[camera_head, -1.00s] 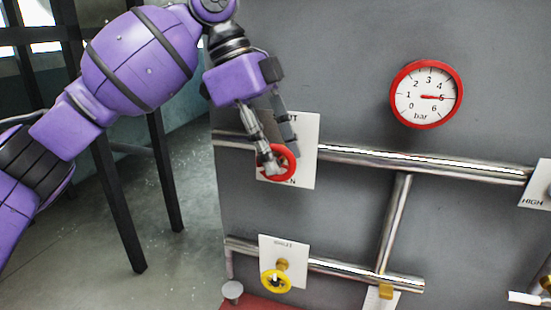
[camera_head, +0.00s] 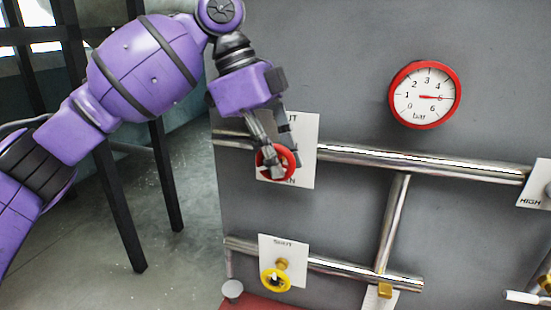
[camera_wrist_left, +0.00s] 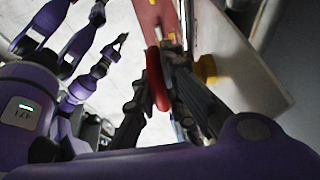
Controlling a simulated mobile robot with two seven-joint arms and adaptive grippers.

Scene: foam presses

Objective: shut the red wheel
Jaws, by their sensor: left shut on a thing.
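The red wheel (camera_head: 294,160) sits on the upper pipe, in front of a white card with partly hidden lettering, its ends reading "UT" at the top and "EN" at the bottom. My left gripper (camera_head: 272,165) comes from the upper left and is shut on the wheel's rim. In the left wrist view the wheel (camera_wrist_left: 154,78) shows edge-on between the dark fingers. The fingers hide part of the wheel and card. A dark pointed part on a purple arm of mine, possibly my right gripper (camera_wrist_left: 118,50), shows blurred at the left there; its opening is unclear.
A yellow wheel (camera_head: 276,281) sits on the lower pipe below, by a card marked "SHUT". A red-rimmed gauge (camera_head: 425,95) at the upper right reads about 5 bar. Pipes (camera_head: 430,163) run across the grey panel. Dark posts (camera_head: 120,205) stand at the left.

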